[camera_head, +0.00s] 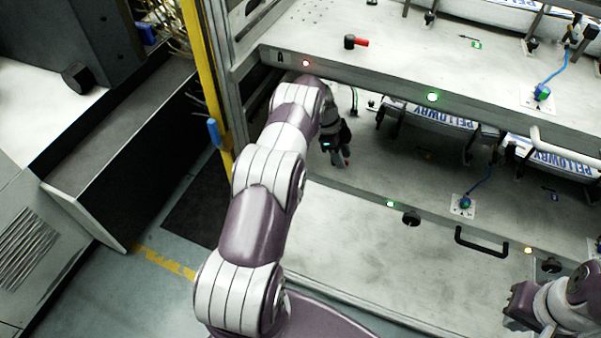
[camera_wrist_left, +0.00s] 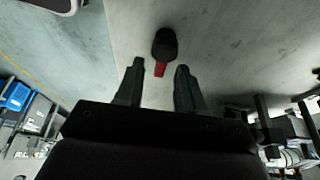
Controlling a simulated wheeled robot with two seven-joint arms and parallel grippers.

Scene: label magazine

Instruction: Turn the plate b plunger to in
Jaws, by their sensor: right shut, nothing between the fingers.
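My left gripper (camera_head: 335,143) reaches over the lower plate (camera_head: 405,165). In the left wrist view its two fingers (camera_wrist_left: 158,85) are apart, with nothing held between them. A plunger with a black round head (camera_wrist_left: 165,43) and a red lever (camera_wrist_left: 160,70) is just beyond the fingertips, the lever pointing toward the gap. In the head view, only a bit of red (camera_head: 346,162) shows by the gripper. A similar black plunger with a red lever (camera_head: 356,42) stands on the upper plate, lever to the right. I cannot read which plate is b. My right gripper (camera_head: 518,303) is shut at the lower right.
The upper plate's front edge (camera_head: 370,78) overhangs the lower plate; it has a red lamp (camera_head: 306,63) and a green lamp (camera_head: 433,97). Label rolls (camera_head: 445,115) and a blue cable (camera_head: 480,185) lie to the right. A black handle (camera_head: 482,243) is on the front. A yellow post (camera_head: 207,75) stands left.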

